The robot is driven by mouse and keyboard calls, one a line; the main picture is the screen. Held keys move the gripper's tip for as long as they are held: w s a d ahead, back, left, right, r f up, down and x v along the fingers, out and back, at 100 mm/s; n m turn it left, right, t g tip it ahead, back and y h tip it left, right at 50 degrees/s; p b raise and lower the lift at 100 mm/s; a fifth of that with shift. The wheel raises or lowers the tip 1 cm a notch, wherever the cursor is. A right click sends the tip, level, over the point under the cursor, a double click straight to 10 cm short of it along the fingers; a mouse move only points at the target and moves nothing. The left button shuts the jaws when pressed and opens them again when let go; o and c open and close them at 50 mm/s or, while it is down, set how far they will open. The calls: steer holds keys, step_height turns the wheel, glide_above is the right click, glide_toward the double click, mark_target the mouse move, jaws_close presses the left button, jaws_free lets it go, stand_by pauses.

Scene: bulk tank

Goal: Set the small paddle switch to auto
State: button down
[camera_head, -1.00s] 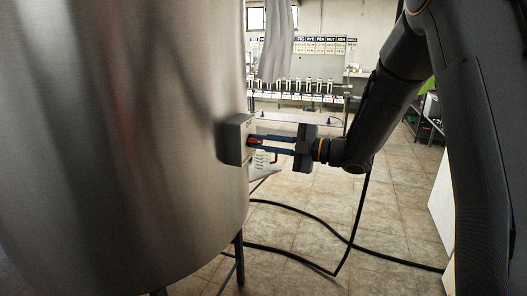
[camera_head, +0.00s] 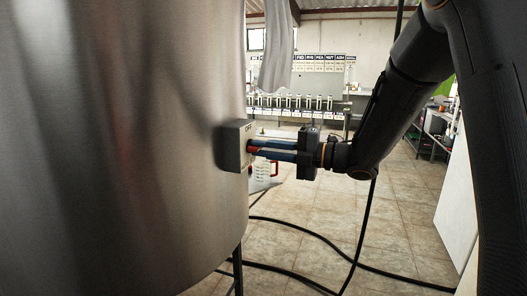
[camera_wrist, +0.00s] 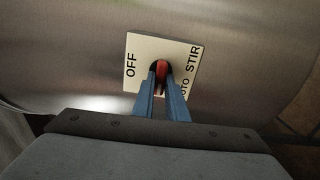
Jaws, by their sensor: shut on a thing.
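The paddle switch is a small red lever (camera_wrist: 161,70) on a cream label plate (camera_wrist: 141,48) marked OFF, STIR and a partly covered word ending in "UTO". In the head view its grey switch box (camera_head: 233,147) is fixed to the side of the steel tank (camera_head: 120,150). My gripper (camera_wrist: 163,92) reaches the lever from the front, its blue fingers close together with the red lever between their tips. It also shows in the head view (camera_head: 252,148), level with the box. The fingers cover the lower part of the plate and the lever's base.
Black hoses (camera_head: 300,233) run across the tiled floor below the arm. A clear jug with a red handle (camera_head: 264,170) shows behind the fingers. A rack of bottles (camera_head: 300,103) stands at the back. The floor right of the tank is mostly open.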

steer(key=shift+f, duration=0.1)
steer(key=c, duration=1.8)
jaws_free()
steer(key=shift+o, duration=0.2)
steer(key=shift+d, duration=0.15)
steer(key=v, duration=0.7)
steer(key=shift+s+d+b, duration=0.2)
steer(key=shift+d+b, duration=0.05)
steer(key=shift+b, duration=0.05)
